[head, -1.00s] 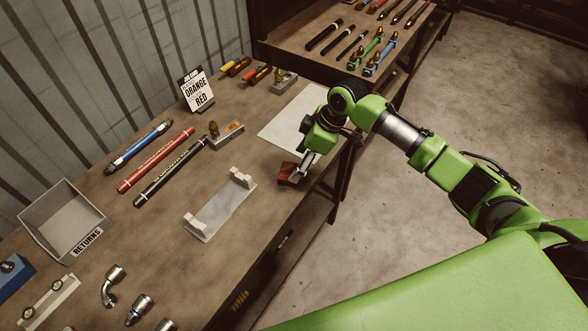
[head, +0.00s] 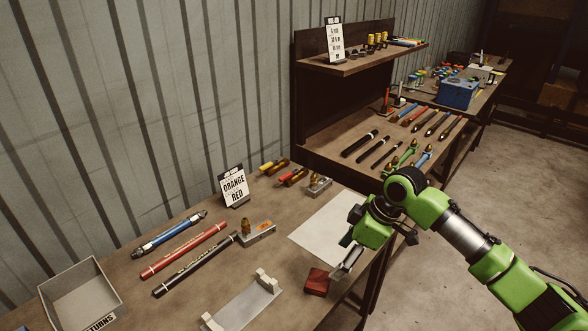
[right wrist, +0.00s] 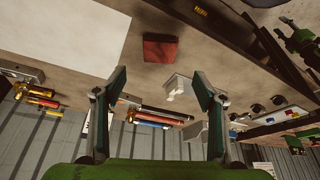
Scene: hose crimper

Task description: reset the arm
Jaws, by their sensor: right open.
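My right arm comes in from the right in the head view. Its gripper (head: 347,262) is above the front edge of the workbench, beside a small dark red block (head: 317,281). In the right wrist view the two fingers of the right gripper (right wrist: 160,90) are spread wide with nothing between them. The red block (right wrist: 161,48) lies on the bench beyond the fingertips, apart from them.
A white sheet (head: 328,228) lies behind the block. A bracket (head: 243,305), hoses (head: 186,249), a grey returns bin (head: 62,301) and an ORANGE RED sign (head: 234,187) are on the bench. A shelf (head: 365,60) stands behind. Open floor (head: 450,290) is at right.

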